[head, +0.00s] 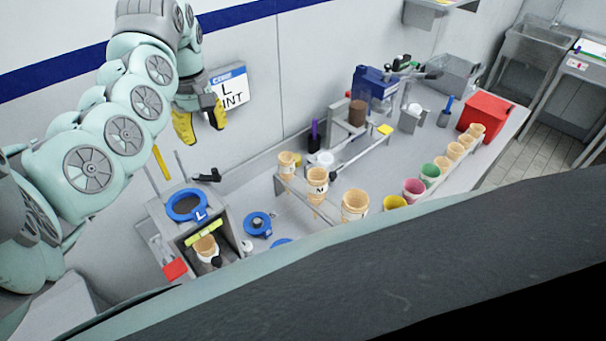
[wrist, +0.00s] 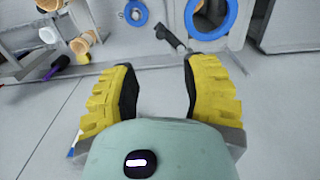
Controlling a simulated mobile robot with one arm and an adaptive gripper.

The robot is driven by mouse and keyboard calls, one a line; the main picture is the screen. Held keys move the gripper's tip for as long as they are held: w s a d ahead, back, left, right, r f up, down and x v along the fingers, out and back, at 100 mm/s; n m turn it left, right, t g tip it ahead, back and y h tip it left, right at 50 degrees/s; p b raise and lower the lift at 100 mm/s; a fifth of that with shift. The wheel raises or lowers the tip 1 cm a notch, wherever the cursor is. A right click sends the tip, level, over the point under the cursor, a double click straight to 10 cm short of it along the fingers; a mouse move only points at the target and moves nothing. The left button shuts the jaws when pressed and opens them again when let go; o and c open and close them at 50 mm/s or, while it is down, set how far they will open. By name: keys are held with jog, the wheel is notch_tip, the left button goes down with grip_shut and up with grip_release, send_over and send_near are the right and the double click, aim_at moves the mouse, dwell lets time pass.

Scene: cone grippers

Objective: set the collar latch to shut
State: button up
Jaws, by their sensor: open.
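A blue ring collar (head: 171,208) with a tab marked L lies on top of a grey box stand (head: 228,218) at lower left in the head view. The collar also shows at the top of the wrist view (wrist: 211,35). A black lever handle (head: 207,175), which looks like the latch, sits at the stand's back edge. It also shows left of the collar in the wrist view (wrist: 168,36). I cannot tell its setting. My gripper (head: 200,125) is open and empty, above and behind the stand near the wall. Its yellow fingers (wrist: 158,75) are apart from the handle.
A cone (head: 205,245) is inside the stand's front opening. A loose blue ring (head: 257,224) lies to its right. A cone rack (head: 330,205) with several cones stands further right. A wall sign (head: 228,89) is close beside my gripper. A red box (head: 486,116) stands at the far right.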

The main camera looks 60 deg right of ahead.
aim_at(214, 170)
notch_tip(214, 170, down, 10)
jog(key=p, duration=0.3)
jog(key=shift+f+p, duration=0.15)
jog(key=shift+p, duration=0.25)
jog(key=shift+f, duration=1)
jog(key=shift+o, duration=0.5)
grip_shut()
